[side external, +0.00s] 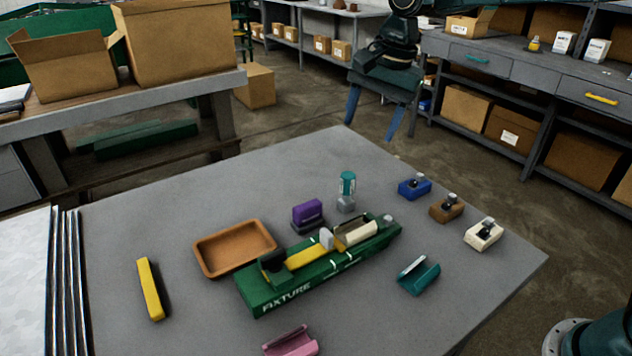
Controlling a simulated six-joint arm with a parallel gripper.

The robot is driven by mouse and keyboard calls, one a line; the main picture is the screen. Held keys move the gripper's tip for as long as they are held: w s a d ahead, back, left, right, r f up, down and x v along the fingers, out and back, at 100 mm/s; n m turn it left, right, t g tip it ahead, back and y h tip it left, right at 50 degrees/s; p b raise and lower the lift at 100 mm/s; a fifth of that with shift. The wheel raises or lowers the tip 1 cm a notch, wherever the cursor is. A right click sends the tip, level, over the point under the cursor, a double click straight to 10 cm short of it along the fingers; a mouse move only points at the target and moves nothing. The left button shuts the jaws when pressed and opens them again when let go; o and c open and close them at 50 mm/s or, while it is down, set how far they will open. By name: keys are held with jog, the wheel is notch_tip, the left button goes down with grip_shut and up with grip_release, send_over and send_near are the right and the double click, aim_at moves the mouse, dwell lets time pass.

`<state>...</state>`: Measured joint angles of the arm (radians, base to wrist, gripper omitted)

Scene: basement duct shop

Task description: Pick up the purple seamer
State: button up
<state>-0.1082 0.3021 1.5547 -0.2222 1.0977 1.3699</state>
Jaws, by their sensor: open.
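The purple seamer (307,211) is a small purple block with a darker lower part. It stands on the grey table just behind the green fixture and right of the orange-brown tray. My gripper (371,130) hangs at the top centre of the side external view, with its two blue fingers spread wide and nothing between them. It is well up and to the right of the seamer in the picture, apart from it.
The green fixture (275,292) holds yellow and cream pieces. The tray (206,270) is empty. A teal-topped piece (347,184) stands close right of the seamer. Blue (414,188), brown and cream blocks sit farther right. Teal, pink and yellow pieces lie in front.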

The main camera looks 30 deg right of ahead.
jog(key=w+a+f+m+g, duration=0.1)
jog(key=w+a+f+m, duration=0.2)
jog(key=w+f, duration=0.3)
jog(key=m+g, duration=0.1)
jog(key=m, duration=0.2)
send_near(308, 204)
jog(key=r, duration=0.1)
jog(key=shift+s+d, duration=0.15)
jog(key=f, duration=0.5)
jog(key=a+f, duration=0.1)
jog(key=f, duration=0.2)
jog(key=shift+f, duration=0.2)
jog(key=shift+f, duration=0.1)
jog(key=shift+a+f, duration=0.25)
jog(key=shift+f, duration=1)
jog(key=shift+a+f, duration=0.2)
jog(key=shift+f, duration=1)
